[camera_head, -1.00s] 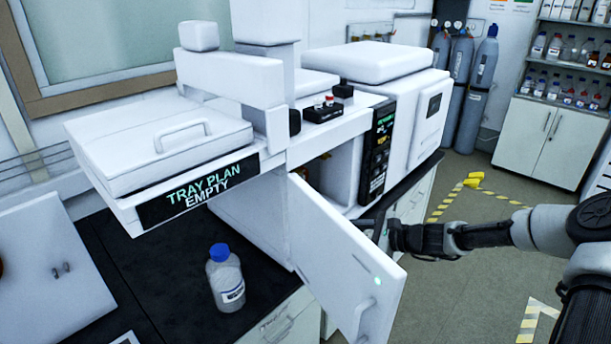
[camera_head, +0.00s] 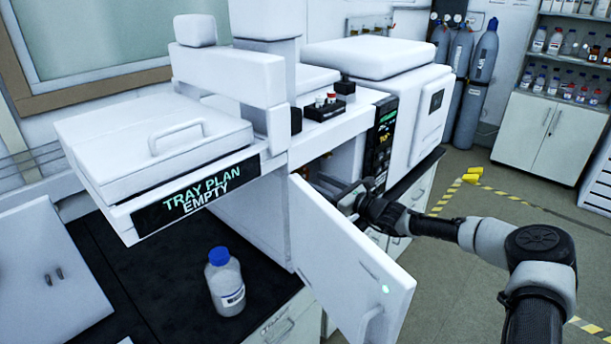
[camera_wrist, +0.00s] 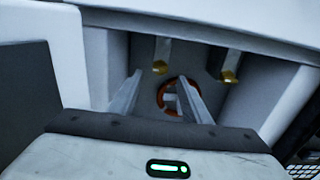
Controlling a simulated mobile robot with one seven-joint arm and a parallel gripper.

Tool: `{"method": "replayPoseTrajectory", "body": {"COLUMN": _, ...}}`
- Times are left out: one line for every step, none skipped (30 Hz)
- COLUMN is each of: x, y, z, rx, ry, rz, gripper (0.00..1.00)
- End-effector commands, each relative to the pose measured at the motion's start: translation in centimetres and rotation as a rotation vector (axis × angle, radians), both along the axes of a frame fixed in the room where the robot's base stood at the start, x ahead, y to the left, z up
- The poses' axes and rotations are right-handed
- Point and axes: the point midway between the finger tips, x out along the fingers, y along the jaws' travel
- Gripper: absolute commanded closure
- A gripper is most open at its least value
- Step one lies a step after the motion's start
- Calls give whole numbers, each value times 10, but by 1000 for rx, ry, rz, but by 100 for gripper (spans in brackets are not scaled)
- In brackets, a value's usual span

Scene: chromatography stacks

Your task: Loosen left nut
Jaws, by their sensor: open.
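Two small brass-coloured nuts hang at the lower ends of pale fittings inside the open compartment. The left nut (camera_wrist: 160,67) in the wrist view lies just beyond my fingertips, between them and apart from them. The right nut (camera_wrist: 231,76) is further right, outside the fingers. My gripper (camera_wrist: 158,77) is open and empty, with its two fingers pointing into the compartment. In the head view my gripper (camera_head: 350,192) is at the compartment opening, partly hidden behind the open white door (camera_head: 345,262). The nuts cannot be made out in the head view.
An orange-red ring (camera_wrist: 164,97) shows behind the right finger. Compartment walls stand close on both sides. A blue-capped bottle (camera_head: 225,285) stands on the black bench. A dark control panel (camera_head: 379,150) is just right of the opening.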

Motion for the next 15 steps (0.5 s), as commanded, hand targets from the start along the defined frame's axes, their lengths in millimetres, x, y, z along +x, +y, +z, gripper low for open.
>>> {"method": "replayPoseTrajectory", "body": {"x": 7, "y": 9, "z": 1, "rx": -1, "ry": -1, "rz": 1, "gripper": 56}}
{"method": "replayPoseTrajectory", "body": {"x": 10, "y": 14, "z": 1, "rx": 0, "ry": 0, "rz": 2, "gripper": 56}}
{"method": "replayPoseTrajectory", "body": {"x": 14, "y": 19, "z": 0, "rx": 0, "ry": 0, "rz": 1, "gripper": 56}}
{"method": "replayPoseTrajectory", "body": {"x": 17, "y": 23, "z": 0, "rx": 0, "ry": 0, "rz": 2, "gripper": 56}}
{"method": "replayPoseTrajectory", "body": {"x": 20, "y": 26, "z": 0, "rx": -1, "ry": -1, "rz": 1, "gripper": 56}}
{"method": "replayPoseTrajectory", "body": {"x": 23, "y": 30, "z": 0, "rx": -1, "ry": 0, "rz": 1, "gripper": 56}}
{"method": "replayPoseTrajectory", "body": {"x": 25, "y": 32, "z": 0, "rx": -1, "ry": 1, "rz": 1, "gripper": 56}}
{"method": "replayPoseTrajectory", "body": {"x": 27, "y": 35, "z": 0, "rx": -1, "ry": 1, "rz": 0, "gripper": 56}}
{"method": "replayPoseTrajectory", "body": {"x": 29, "y": 37, "z": 0, "rx": -1, "ry": 1, "rz": 0, "gripper": 56}}
{"method": "replayPoseTrajectory", "body": {"x": 30, "y": 39, "z": 0, "rx": -1, "ry": 1, "rz": 0, "gripper": 56}}
{"method": "replayPoseTrajectory", "body": {"x": 31, "y": 40, "z": 0, "rx": -1, "ry": 1, "rz": 0, "gripper": 56}}
{"method": "replayPoseTrajectory", "body": {"x": 32, "y": 40, "z": 0, "rx": -1, "ry": 1, "rz": 0, "gripper": 56}}
{"method": "replayPoseTrajectory", "body": {"x": 32, "y": 41, "z": 0, "rx": -1, "ry": 1, "rz": -1, "gripper": 56}}
{"method": "replayPoseTrajectory", "body": {"x": 33, "y": 41, "z": 0, "rx": -1, "ry": 1, "rz": -1, "gripper": 56}}
{"method": "replayPoseTrajectory", "body": {"x": 33, "y": 41, "z": 0, "rx": -1, "ry": 1, "rz": -1, "gripper": 56}}
